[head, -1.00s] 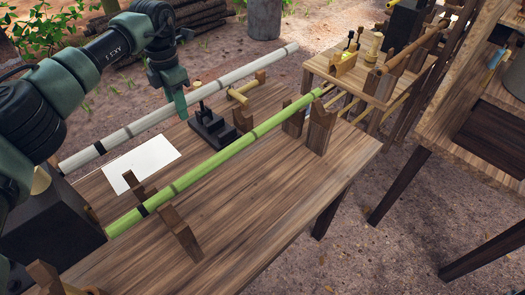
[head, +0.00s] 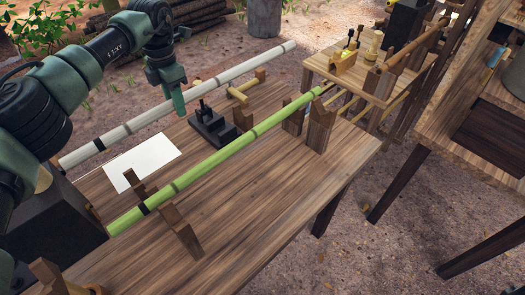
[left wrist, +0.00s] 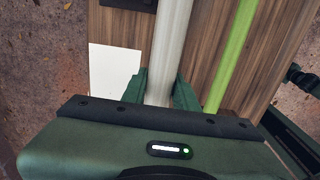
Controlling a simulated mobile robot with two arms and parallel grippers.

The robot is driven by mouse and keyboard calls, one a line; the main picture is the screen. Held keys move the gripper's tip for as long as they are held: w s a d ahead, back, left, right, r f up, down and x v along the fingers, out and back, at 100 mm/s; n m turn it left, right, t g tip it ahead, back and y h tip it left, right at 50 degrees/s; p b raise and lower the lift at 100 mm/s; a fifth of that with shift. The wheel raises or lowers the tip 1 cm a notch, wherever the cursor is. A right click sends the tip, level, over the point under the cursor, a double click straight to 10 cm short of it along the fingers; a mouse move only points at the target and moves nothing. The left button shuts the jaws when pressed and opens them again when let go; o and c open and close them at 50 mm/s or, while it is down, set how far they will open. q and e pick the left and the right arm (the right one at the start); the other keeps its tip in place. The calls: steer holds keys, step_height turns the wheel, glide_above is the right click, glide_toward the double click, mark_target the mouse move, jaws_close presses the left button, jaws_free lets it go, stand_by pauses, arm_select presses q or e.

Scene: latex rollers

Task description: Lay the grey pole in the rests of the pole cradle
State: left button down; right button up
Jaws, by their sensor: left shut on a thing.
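The grey pole (head: 225,79) is pale, with a dark band near its near end, and slants above the far-left side of the table. My left gripper (head: 178,106) is shut on it near the middle, from above. In the left wrist view the pole (left wrist: 168,50) runs between the fingers (left wrist: 160,90). A green pole (head: 217,150) lies lower and to the right, roughly parallel to the grey one. Wooden rests stand along the green pole, at its near end (head: 183,235) and its far end (head: 319,130). I cannot tell for sure which rests form the pole cradle. My right gripper does not show.
A white sheet (head: 140,160) and a black stand (head: 212,128) are on the wooden table (head: 260,215). A smaller table (head: 365,88) with brass items stands behind. A shelf unit (head: 470,130) is at the right. The table's right front area is clear.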

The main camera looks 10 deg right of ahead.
arm_select(q)
steer(key=shift+f+b, duration=4.55)
steer(key=shift+f, duration=3.4)
steer(key=shift+f+b, duration=0.95)
steer(key=shift+f, duration=0.4)
steer(key=c, duration=1)
jaws_free()
